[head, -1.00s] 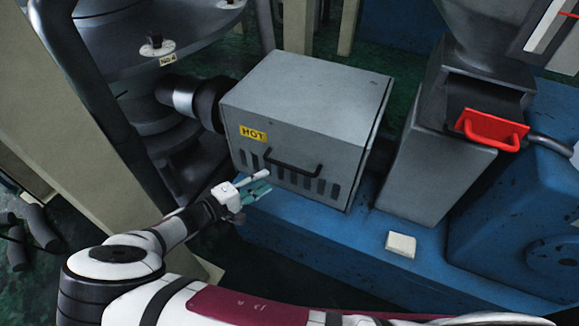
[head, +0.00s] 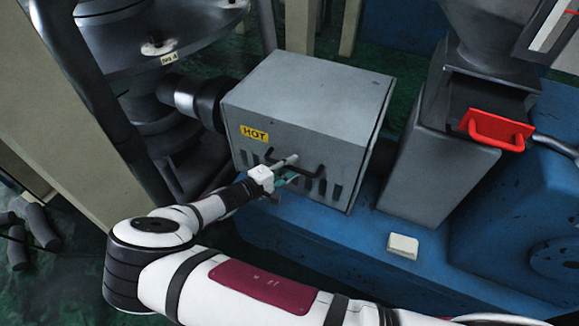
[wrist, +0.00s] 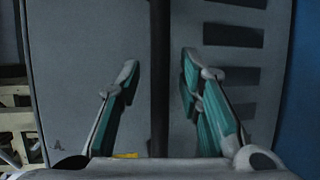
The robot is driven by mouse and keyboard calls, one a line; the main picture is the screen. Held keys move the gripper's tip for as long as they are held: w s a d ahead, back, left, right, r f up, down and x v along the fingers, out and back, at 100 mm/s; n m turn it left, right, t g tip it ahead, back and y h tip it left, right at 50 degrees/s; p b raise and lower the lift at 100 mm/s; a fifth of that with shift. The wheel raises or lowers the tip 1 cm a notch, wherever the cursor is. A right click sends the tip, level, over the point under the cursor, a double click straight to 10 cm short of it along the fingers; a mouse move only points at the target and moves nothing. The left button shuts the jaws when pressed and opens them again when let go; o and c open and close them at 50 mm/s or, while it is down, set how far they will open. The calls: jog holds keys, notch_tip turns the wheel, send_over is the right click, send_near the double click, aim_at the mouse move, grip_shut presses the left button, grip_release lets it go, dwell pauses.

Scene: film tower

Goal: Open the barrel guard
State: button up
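The barrel guard (head: 310,95) is a grey box with a yellow HOT label (head: 254,133), vent slots along its lower front and a black bar handle (head: 308,168). It looks closed. My gripper (head: 292,169) is in front of the handle, covering part of it. In the wrist view the gripper (wrist: 160,72) is open, with one teal-padded finger on each side of the dark handle bar (wrist: 159,60). Gaps show between the bar and both fingers. The guard's front (wrist: 85,60) with its slots lies behind. How deep the bar sits between the fingers is unclear.
The guard sits above a blue machine base (head: 340,240). A grey hopper throat with a red-handled slide (head: 497,130) stands to the right. A small white block (head: 403,246) lies on the base. A dark pipe and round die (head: 150,110) are left of the guard.

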grip_shut()
jog(key=shift+r, duration=0.1)
